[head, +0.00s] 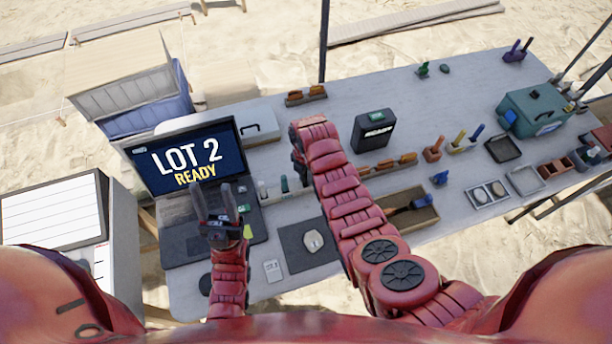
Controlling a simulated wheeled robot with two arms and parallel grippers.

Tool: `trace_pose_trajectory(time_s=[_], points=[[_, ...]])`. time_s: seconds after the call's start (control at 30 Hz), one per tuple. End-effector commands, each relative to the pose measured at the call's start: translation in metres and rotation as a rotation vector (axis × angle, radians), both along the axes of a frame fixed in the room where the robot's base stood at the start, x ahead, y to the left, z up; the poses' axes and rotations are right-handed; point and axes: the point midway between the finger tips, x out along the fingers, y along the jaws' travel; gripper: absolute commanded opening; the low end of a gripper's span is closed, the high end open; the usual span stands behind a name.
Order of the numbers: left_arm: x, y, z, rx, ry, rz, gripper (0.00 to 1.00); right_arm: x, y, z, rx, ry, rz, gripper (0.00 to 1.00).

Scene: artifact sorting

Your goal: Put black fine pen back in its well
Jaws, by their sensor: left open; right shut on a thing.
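My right gripper (299,168) points down over the table beside a low grey rack (290,195). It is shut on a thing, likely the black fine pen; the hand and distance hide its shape. The rack holds small dark and green upright items (284,184); its wells are too small to make out, and my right arm covers its right side. My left gripper (231,198) is open and empty, its fingers pointing up in the picture, in front of the laptop (185,165).
A dark mat (290,236) with a pale stone (313,241) lies in front of the rack. A wooden tray (418,222) with a blue-handled brush is right of my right arm. A black box (374,131) stands behind. The table's (300,125) back middle has free room.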

Motion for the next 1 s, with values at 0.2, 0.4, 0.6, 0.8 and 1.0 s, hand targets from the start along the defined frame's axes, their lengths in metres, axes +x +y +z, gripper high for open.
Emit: trace_pose_trajectory(time_s=[0.2,0.4,0.6,0.8,1.0], points=[[0.000,0.000,-0.001,0.000,0.000,0.000,0.50,0.000,0.000,-0.001,0.000,0.000,0.000,0.52],[0.000,0.000,-0.001,0.000,0.000,0.000,0.50,0.000,0.000,-0.001,0.000,0.000,0.000,0.52],[0.000,0.000,0.002,0.000,0.000,0.000,0.50,0.000,0.000,0.004,0.000,-0.001,0.000,0.52],[0.000,0.000,-0.007,0.000,0.000,0.000,0.50,0.002,0.000,0.022,0.002,-0.005,-0.001,0.52],[0.000,0.000,-0.021,0.000,0.000,0.000,0.50,0.002,0.000,0.056,0.002,-0.009,0.000,0.52]])
